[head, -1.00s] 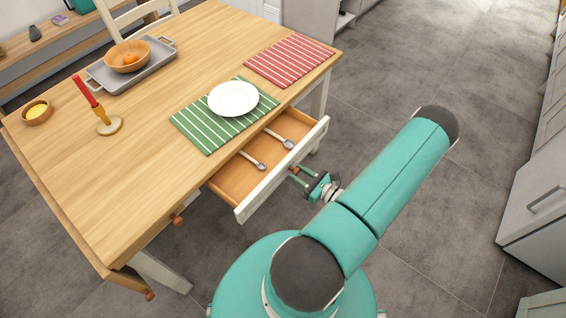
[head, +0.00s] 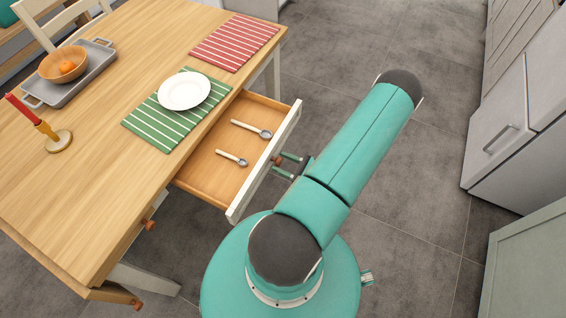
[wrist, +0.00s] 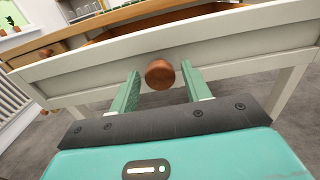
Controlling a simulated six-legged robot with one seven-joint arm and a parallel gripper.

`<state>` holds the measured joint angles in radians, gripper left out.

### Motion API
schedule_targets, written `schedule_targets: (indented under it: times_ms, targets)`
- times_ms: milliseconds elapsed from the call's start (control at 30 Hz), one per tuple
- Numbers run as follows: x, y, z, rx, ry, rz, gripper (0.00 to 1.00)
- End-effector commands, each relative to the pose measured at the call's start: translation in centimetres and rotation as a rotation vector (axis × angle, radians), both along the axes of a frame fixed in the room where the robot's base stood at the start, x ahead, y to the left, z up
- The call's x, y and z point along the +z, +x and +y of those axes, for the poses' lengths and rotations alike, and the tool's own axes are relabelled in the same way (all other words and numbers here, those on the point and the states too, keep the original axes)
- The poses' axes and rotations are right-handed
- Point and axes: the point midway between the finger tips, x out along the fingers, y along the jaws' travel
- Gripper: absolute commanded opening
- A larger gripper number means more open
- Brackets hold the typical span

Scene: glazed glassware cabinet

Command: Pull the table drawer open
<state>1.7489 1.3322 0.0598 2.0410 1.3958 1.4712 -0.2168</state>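The table drawer (head: 215,165) stands well out from the table, with its white front (head: 265,160) towards me and its wooden inside showing. My gripper (wrist: 160,82) is open, with one green finger on each side of the knob and a small gap on both sides. In the head view the gripper (head: 287,165) is just outside the drawer front.
Two spoons (head: 252,129) lie in the drawer. On the wooden table (head: 100,170) are a plate (head: 184,90), green and red striped mats, a candle (head: 59,141) and a tray with a bowl. Grey cabinets (head: 510,130) stand at the right, with clear floor between.

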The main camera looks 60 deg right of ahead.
Motion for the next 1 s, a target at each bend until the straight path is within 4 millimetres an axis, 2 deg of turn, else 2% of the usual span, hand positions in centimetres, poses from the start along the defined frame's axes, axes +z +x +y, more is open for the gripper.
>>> schedule_targets:
  times_ms: [333, 467, 1000]
  targets:
    - [0.0, -0.1, 0.0, -0.001, 0.0, 0.0, 0.54]
    - [0.0, -1.3, -0.1, -0.002, -0.001, 0.001, 0.54]
    - [0.0, -12.1, -0.4, -0.002, -0.001, 0.001, 0.54]
